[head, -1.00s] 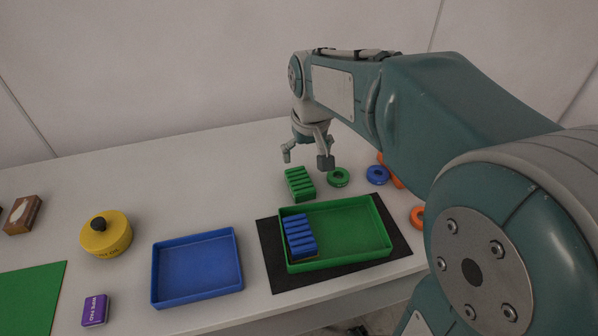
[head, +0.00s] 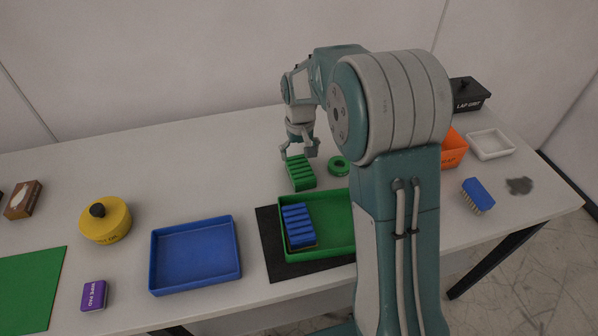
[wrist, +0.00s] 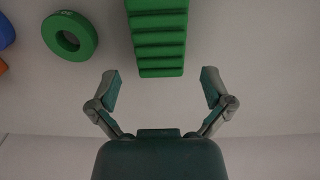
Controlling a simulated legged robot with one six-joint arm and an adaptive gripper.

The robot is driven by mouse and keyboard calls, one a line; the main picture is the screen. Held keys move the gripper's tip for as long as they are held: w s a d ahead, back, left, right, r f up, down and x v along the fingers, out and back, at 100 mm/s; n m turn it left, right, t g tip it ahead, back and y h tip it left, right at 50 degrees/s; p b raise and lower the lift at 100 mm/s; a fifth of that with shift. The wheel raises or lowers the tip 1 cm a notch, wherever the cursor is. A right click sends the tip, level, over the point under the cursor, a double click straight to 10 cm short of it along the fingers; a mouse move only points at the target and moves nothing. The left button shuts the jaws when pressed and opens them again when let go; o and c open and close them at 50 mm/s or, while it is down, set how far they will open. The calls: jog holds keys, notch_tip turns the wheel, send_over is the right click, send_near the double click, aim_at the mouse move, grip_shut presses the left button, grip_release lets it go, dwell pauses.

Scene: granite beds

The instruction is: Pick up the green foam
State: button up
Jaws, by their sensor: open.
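The green foam (head: 300,173) is a ribbed block lying on the white table behind the green tray. My gripper (head: 299,154) is open and empty, just above and behind the foam's far end in the head view. In the wrist view the foam (wrist: 159,40) points toward the gap between my open fingers (wrist: 160,90), with its near end slightly beyond the fingertips. The fingers stand apart from it on both sides.
A green ring (head: 339,166) lies right of the foam. The green tray (head: 335,250) holds a blue ribbed block (head: 298,226) and sits on a black mat (head: 283,268). A blue tray (head: 195,255) stands to the left. The table left of the foam is clear.

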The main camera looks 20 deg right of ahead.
aim_at(300, 167)
notch_tip(300, 167, down, 5)
jog(key=shift+s+f, duration=0.1)
jog(key=shift+f, duration=0.05)
jog(key=shift+c, duration=0.3)
jog(key=c, duration=0.5)
